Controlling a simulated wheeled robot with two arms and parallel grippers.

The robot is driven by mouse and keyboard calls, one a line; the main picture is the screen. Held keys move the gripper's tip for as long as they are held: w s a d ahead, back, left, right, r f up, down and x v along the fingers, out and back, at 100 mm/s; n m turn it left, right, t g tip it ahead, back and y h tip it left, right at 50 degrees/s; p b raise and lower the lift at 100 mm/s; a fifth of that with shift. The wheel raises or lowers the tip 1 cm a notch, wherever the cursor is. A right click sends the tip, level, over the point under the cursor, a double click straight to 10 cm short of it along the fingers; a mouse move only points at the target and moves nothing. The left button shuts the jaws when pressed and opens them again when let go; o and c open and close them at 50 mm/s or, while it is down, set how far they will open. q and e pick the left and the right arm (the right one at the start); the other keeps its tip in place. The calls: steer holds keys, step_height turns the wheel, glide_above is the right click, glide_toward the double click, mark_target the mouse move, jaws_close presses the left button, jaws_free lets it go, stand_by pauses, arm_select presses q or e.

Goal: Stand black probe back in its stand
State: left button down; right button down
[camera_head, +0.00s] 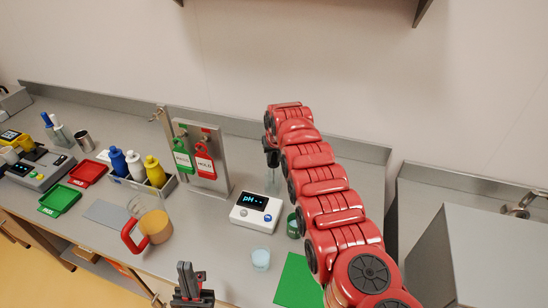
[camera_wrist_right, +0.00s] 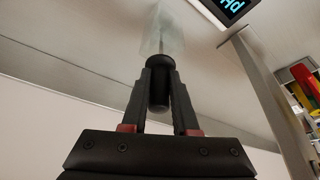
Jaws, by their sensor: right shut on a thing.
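My right gripper (camera_wrist_right: 158,88) is shut on the black probe (camera_wrist_right: 158,98), seen close up in the right wrist view. A clear, see-through stand or holder (camera_wrist_right: 160,35) shows at the probe's far end. I cannot tell whether the probe is inside it or only in line with it. In the head view my right gripper (camera_head: 271,156) is at the back of the bench, behind the pH meter (camera_head: 257,212), with a faint clear shape (camera_head: 273,178) below it. The probe is mostly hidden there. My left gripper (camera_head: 190,282) is at the front edge, away from the probe; its opening is unclear.
A metal panel with green and red tags (camera_head: 203,165) stands left of my right gripper. A green cup (camera_head: 293,225), a small clear beaker (camera_head: 261,259) and a green mat (camera_head: 297,280) are in front. A red-handled jug (camera_head: 153,226) and several bottles (camera_head: 136,166) stand further left.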

steer(key=shift+f, duration=0.15)
steer(key=shift+f+b, duration=1)
steer(key=shift+f, duration=0.1)
jaws_free()
steer(key=shift+r, duration=0.1)
step_height(320, 180, up, 3)
steer(key=shift+w+f+p, duration=0.1)
steer(key=shift+p, duration=1.05)
steer(key=shift+r, duration=2.3)
